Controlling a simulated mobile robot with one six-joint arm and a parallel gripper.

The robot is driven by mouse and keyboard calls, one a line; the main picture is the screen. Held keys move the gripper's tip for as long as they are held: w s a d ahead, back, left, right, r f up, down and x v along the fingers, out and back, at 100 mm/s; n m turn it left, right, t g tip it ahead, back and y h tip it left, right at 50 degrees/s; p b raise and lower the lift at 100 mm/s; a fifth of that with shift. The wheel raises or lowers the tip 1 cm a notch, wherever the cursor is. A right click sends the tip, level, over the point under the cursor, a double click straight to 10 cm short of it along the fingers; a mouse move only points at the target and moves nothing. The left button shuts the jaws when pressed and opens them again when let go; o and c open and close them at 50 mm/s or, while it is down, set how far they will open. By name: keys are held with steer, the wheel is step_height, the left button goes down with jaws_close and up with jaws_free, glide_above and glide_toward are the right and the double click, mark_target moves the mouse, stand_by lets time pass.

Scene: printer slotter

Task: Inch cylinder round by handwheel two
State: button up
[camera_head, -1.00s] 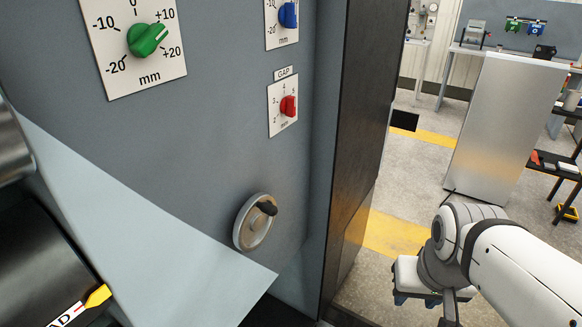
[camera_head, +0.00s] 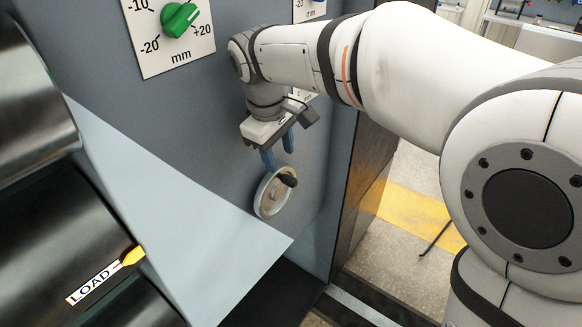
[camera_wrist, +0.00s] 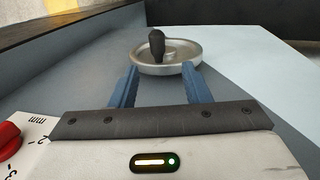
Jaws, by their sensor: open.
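The handwheel (camera_head: 268,196) is a small silver disc with a black knob (camera_head: 288,178) on the grey machine panel. In the wrist view the handwheel (camera_wrist: 176,69) lies just ahead of the fingers, with its black knob (camera_wrist: 157,43) near the rim. My gripper (camera_head: 279,156) has blue fingers and hangs just above the wheel in the head view. It is open and empty, its fingers apart (camera_wrist: 159,85). I cannot tell whether a fingertip touches the rim. The black cylinder (camera_head: 72,262) at lower left has a LOAD label (camera_head: 93,284) and a yellow pointer (camera_head: 132,256).
A green dial (camera_head: 180,19) marked in mm sits above on the panel. A red dial (camera_wrist: 8,138) shows at the wrist view's left edge. A pale sloping sheet (camera_head: 165,200) lies between cylinder and wheel. A dark panel edge (camera_head: 350,225) stands right of the wheel.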

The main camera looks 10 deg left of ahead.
mark_target(285, 177)
steer(key=f, duration=0.2)
steer(key=w+f, duration=0.1)
steer(key=f, duration=0.4)
steer(key=shift+w+d, duration=0.15)
steer(key=shift+d, duration=0.2)
steer(key=shift+c, duration=0.3)
